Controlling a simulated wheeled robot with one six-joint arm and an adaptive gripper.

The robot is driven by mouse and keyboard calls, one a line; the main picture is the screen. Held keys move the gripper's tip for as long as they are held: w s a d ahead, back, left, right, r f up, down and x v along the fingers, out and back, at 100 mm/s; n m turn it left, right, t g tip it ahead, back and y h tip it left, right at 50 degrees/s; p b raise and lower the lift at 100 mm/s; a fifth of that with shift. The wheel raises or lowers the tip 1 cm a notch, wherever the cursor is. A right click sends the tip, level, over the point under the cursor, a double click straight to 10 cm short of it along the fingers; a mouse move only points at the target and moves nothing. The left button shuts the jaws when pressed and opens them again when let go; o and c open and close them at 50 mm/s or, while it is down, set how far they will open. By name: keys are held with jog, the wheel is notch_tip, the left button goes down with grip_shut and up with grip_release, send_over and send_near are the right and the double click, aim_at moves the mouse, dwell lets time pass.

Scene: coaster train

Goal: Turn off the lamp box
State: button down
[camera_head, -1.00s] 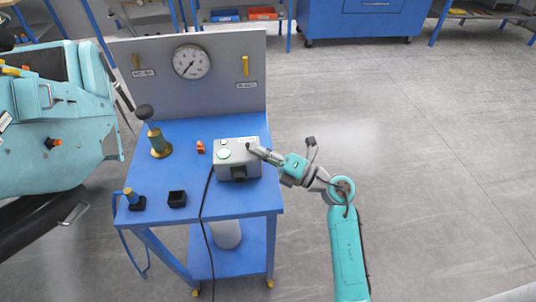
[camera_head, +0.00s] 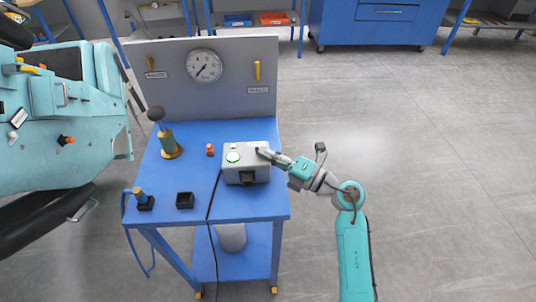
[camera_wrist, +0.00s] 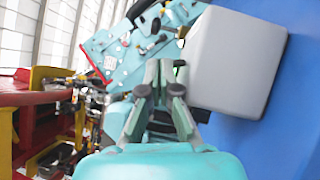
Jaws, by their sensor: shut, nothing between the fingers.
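My gripper (camera_head: 262,152) is shut and empty. Its fingertips are at the box's top right, over a small dark part there; I cannot tell whether they touch it. In the wrist view the shut fingers (camera_wrist: 164,92) are beside the pale box side (camera_wrist: 235,60); the box's controls are mostly hidden there.
A brass-based tool with a dark knob (camera_head: 165,140), a small orange piece (camera_head: 210,150), and a black cup (camera_head: 185,200) stand on the cart. A black cable (camera_head: 212,205) hangs over its front. A gauge panel (camera_head: 235,80) rises behind. A teal machine (camera_head: 70,120) stands left. Floor at right is clear.

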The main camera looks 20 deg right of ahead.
jog(key=shift+w+r+m+h, duration=0.15)
jog(key=shift+m+h, duration=0.15)
jog(key=shift+m, duration=0.2)
jog(key=shift+r+m+g, duration=0.1)
jog(key=shift+m+g, duration=0.2)
jog(key=shift+m, duration=0.1)
jog(key=shift+w+d, duration=0.1)
jog(key=shift+w, duration=0.1)
jog(key=shift+w+d+r, duration=0.15)
jog(key=shift+w+r, duration=0.1)
jog(key=shift+w, duration=0.15)
